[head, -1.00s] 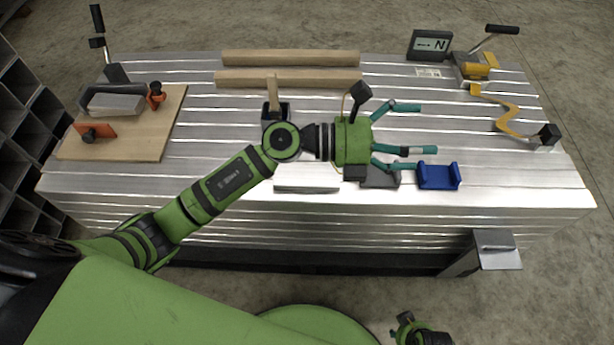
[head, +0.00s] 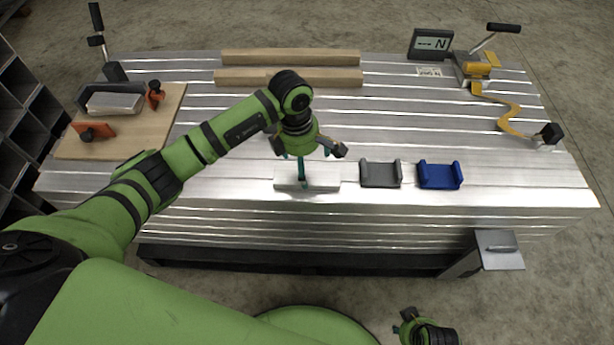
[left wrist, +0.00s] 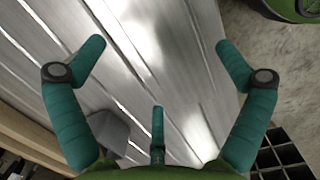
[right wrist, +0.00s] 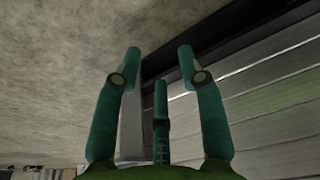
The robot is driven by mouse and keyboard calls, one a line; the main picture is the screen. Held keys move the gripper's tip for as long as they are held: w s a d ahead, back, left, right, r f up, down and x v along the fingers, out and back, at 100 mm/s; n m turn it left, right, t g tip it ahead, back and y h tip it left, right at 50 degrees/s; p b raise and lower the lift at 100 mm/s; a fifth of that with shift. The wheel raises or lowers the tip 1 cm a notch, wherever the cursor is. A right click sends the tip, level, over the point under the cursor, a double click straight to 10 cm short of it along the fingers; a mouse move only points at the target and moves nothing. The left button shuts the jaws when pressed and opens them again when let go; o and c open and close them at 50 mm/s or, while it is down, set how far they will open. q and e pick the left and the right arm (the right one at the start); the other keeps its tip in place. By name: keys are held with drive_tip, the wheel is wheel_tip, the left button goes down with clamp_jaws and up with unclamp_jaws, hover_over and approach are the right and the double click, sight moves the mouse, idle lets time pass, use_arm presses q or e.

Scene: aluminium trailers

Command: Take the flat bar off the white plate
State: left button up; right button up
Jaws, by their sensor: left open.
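A pale, thin plate (head: 325,181) lies near the front edge of the slatted metal table (head: 220,188); I take it for the white plate. I cannot make out a separate flat bar on it; the gripper covers part of it. My left gripper (head: 304,166) points down over this plate, one teal finger in front of it. Contact cannot be told. The left wrist view shows its fingers (left wrist: 158,65) spread, with bright metal between them and nothing held. My right gripper (right wrist: 160,62) has its fingers apart and empty, low in front of the table.
A grey cradle (head: 380,176) and a blue cradle (head: 440,177) stand right of the plate. Wooden beams (head: 290,78) lie at the back. A wooden board (head: 150,125) with orange clamps is at left.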

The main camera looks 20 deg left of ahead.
use_arm(q)
wheel_tip(320, 180, down, 2)
drive_tip(key=shift+d+f, duration=0.1)
drive_tip(key=c, duration=1.5)
